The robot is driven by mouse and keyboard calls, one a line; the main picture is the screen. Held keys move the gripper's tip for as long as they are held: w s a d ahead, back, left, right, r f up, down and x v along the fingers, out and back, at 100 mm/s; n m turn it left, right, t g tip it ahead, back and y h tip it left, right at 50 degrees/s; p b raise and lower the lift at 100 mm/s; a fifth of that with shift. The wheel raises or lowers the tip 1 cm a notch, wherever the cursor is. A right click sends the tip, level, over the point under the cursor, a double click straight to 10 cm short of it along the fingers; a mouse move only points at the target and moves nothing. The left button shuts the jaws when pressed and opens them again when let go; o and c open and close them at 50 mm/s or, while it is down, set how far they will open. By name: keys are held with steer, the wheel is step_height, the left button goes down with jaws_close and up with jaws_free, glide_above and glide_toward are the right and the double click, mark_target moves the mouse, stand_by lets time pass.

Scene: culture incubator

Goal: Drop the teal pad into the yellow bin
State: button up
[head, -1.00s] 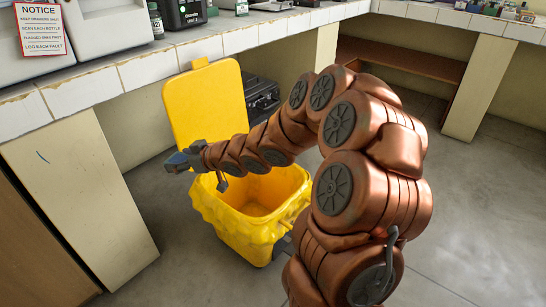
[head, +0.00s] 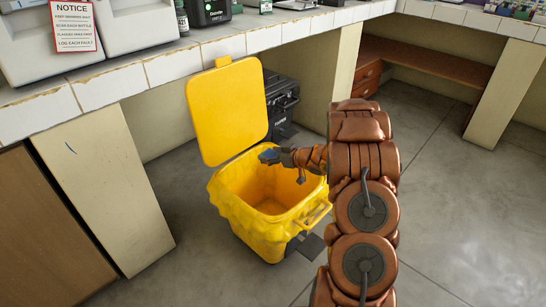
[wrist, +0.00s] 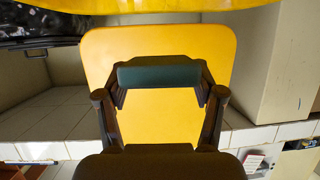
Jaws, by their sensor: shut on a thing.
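The yellow bin (head: 243,228) stands on the floor with its lid (head: 228,110) raised and its top open. In the wrist view the lid (wrist: 160,40) fills the middle, behind my gripper. My gripper (head: 272,156) is above the bin's opening, in front of the lower part of the lid. In the wrist view my gripper (wrist: 160,78) is shut on the dark teal pad (wrist: 158,75), which spans between its two fingers. The pad is too small to make out clearly in the head view.
A tiled counter (head: 165,68) runs behind the bin, with machines and a notice sign (head: 75,27) on it. A black case (head: 281,97) stands behind the bin. A pale panel (head: 105,195) stands to the left. Open grey floor (head: 440,230) lies to the right.

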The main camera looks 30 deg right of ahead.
steer(key=shift+d+f, duration=0.2)
steer(key=shift+f, duration=0.5)
step_height(320, 180, down, 6)
steer(key=b, duration=0.7)
steer(key=shift+r, duration=0.15)
steer(key=o, duration=0.9)
steer(key=shift+o, duration=0.2)
steer(key=shift+r, duration=0.1)
step_height(320, 180, up, 10)
steer(key=shift+f, duration=0.1)
